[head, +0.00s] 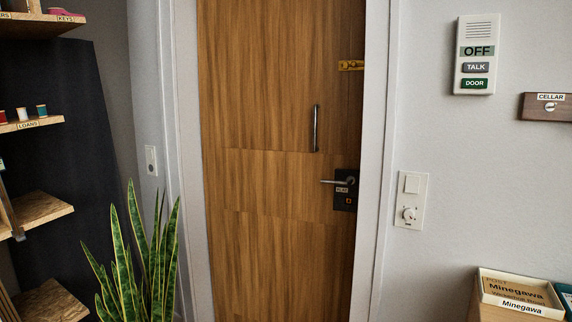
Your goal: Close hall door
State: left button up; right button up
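The hall door (270,120) is a wood-grain door in a white frame (377,150), in the middle of the head view. It appears to fill the frame, with no clear gap at its edges; I cannot tell whether it is latched. A lever handle (335,182) sits on a black plate (345,197) near its right edge. A vertical metal bar (315,128) is above the handle, and a brass-coloured bolt (351,65) is higher up. The door's bottom is out of view. Neither of my grippers is in view.
A leafy plant (140,265) stands in front of the frame's lower left. Wooden shelves (40,212) line the left side. On the right wall are an intercom (477,55) and a switch plate (411,200). A labelled tray (520,292) sits at the lower right.

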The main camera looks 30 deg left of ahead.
aim_at(281, 113)
jog(key=u, duration=0.35)
jog(key=i, duration=0.5)
jog(key=u, duration=0.8)
jog(key=i, duration=1.1)
jog(key=z, duration=0.15)
